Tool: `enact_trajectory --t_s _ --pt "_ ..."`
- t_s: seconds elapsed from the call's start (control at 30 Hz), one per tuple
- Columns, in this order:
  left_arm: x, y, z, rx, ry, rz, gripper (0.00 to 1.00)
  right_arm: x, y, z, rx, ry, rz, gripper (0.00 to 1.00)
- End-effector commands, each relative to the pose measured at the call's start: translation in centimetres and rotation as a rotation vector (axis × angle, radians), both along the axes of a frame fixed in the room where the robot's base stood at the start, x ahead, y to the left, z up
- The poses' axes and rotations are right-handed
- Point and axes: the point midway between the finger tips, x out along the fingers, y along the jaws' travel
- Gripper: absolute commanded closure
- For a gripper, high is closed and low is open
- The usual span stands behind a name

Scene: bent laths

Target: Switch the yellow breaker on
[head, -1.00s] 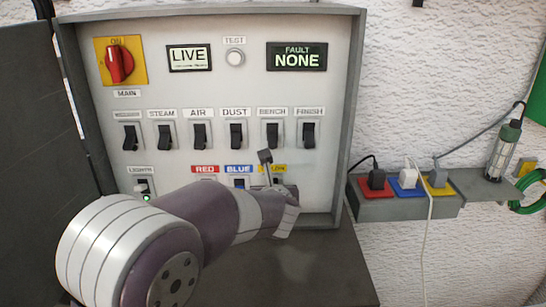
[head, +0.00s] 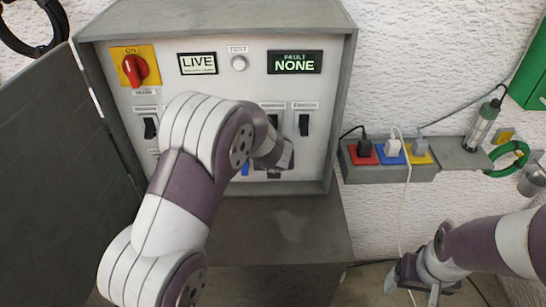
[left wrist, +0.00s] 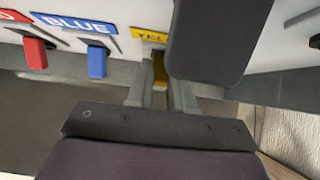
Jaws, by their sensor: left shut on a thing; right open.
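The yellow breaker (left wrist: 160,73) shows in the left wrist view below its yellow label (left wrist: 150,35), which is partly covered by a dark block. My left gripper (left wrist: 160,98) is shut on its toggle, one finger on each side. In the head view my left arm hides this breaker, and the left gripper (head: 275,170) is mostly hidden at the panel's lower right.
The blue breaker (left wrist: 97,62) and red breaker (left wrist: 36,53) sit left of the yellow one. The panel's displays read LIVE (head: 198,64) and NONE (head: 295,62). A socket shelf (head: 390,173) with plugs and a hanging cable stands right of the cabinet.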

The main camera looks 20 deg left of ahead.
Motion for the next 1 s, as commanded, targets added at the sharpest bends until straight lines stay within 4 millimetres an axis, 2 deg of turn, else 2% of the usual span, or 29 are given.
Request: enact_trajectory --t_s 0.27,0.3,0.37,0.7,0.77,1.0 --pt "0.0 0.0 -0.1 0.000 0.001 0.000 1.00 0.0 0.0 -0.1 0.000 0.000 0.000 0.24" --pt "0.0 0.0 -0.1 0.000 0.001 0.000 0.69 0.0 0.0 -0.1 0.000 0.000 0.000 0.24" --pt "0.0 0.0 -0.1 0.000 0.001 0.000 0.53 0.0 0.0 0.0 0.000 0.000 0.000 0.24" --pt "-0.3 -0.1 0.5 -0.001 -0.001 0.000 0.53 0.0 0.0 0.1 0.000 0.000 0.000 0.24" --pt "-0.8 -0.3 1.4 -0.002 -0.004 0.000 0.53 0.0 0.0 0.3 0.000 0.000 0.000 0.24" --pt "-4.8 -1.4 6.6 -0.002 -0.003 -0.001 0.53 0.0 0.0 1.6 0.000 0.000 0.000 0.24"
